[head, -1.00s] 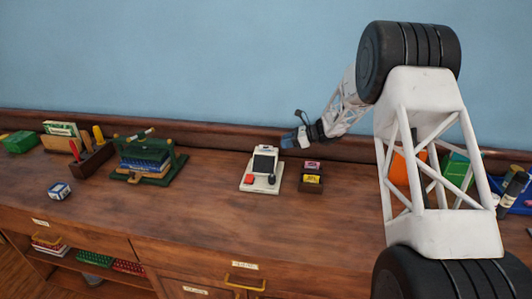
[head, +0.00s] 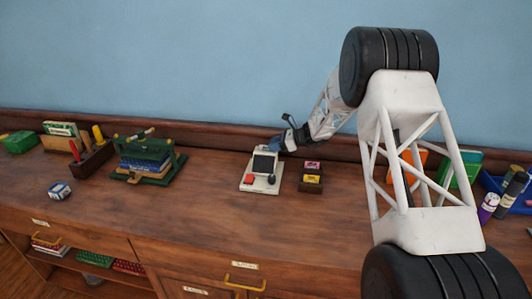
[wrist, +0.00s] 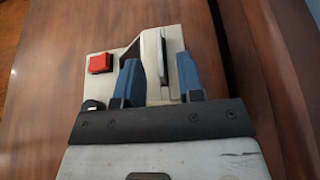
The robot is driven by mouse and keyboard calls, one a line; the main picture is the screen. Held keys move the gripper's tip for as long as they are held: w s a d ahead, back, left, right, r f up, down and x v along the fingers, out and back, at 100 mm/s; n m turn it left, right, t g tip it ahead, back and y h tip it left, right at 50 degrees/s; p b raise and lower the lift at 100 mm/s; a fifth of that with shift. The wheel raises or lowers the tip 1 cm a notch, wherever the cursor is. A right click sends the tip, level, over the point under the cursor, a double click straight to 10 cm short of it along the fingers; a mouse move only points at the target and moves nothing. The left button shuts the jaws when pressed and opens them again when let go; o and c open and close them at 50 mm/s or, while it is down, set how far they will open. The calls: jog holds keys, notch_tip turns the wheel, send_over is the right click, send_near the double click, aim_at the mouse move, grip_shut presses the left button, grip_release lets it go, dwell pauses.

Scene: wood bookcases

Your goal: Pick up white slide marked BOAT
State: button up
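No slide with the word BOAT can be read in either view. A white device (head: 246,184) with a dark screen, red button and black knob stands on the counter; it also shows in the wrist view (wrist: 103,86). My gripper (head: 277,143) is at the device's upper back. In the wrist view its two blue fingers (wrist: 159,66) are open, with a pale upright part of the device between them. I cannot tell whether a white slide is in that part, or whether the fingers touch it.
A small dark holder (head: 311,186) with a pink and a yellow label stands just right of the device. The wall is close behind; the counter front is clear.

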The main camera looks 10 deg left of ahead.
jog(key=shift+x, duration=0.9)
grip_shut()
